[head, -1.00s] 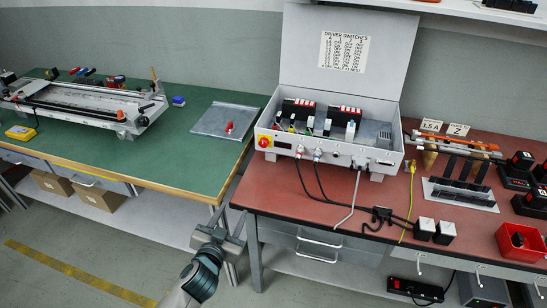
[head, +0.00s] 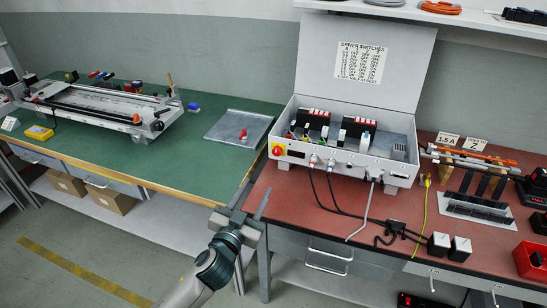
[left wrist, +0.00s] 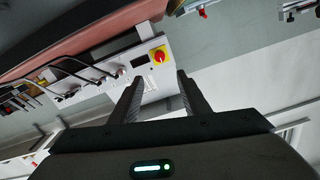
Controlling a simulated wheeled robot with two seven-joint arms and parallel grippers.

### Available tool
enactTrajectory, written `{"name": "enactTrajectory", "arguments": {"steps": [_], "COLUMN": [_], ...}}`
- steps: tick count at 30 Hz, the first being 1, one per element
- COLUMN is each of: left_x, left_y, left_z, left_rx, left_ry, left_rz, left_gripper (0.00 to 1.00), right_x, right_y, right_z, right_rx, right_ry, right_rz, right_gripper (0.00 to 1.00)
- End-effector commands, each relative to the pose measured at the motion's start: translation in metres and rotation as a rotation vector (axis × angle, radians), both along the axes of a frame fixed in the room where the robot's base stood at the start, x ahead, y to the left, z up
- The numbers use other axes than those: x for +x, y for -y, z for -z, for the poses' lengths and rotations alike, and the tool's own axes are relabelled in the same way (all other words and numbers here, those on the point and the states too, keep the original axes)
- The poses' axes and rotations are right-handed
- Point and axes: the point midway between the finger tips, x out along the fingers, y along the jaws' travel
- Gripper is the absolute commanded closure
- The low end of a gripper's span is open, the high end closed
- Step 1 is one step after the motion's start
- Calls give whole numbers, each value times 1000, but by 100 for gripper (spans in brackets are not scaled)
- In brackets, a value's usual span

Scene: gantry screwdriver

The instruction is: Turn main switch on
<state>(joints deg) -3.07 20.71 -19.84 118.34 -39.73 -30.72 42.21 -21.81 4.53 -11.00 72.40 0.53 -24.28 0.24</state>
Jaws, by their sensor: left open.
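The main switch (head: 277,150) is a red knob on a yellow plate at the left end of the front wall of the white control box (head: 340,164). In the left wrist view, the red knob (left wrist: 158,56) shows beyond the fingertips, roughly between them. My left gripper (head: 257,187) is open and empty, below and slightly left of the switch in the head view. In the left wrist view its two fingers (left wrist: 160,78) are spread apart with a gap to the knob. The knob's exact angle is too small to read. My right gripper is not in view.
The box stands with its lid (head: 365,65) up on the red-topped bench (head: 290,205). Dark cables (head: 330,197) hang from its front, right of the switch. A green table (head: 175,165) with a grey tray (head: 238,128) stands at left. The space before the switch looks clear.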

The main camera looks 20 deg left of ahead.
Motion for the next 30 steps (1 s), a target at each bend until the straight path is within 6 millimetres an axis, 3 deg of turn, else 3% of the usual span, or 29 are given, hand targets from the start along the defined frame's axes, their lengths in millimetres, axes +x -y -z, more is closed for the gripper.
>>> {"name": "enactTrajectory", "arguments": {"steps": [21,30], "left_x": [119,150], "left_y": [4,5], "left_z": [-1,0], "left_rx": [3,2], "left_ry": [0,0], "left_rz": [-1,0], "left_gripper": [58,58], "right_x": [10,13], "right_y": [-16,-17], "right_z": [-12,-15], "right_rx": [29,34], "right_ry": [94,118], "right_rz": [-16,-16], "right_gripper": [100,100]}}
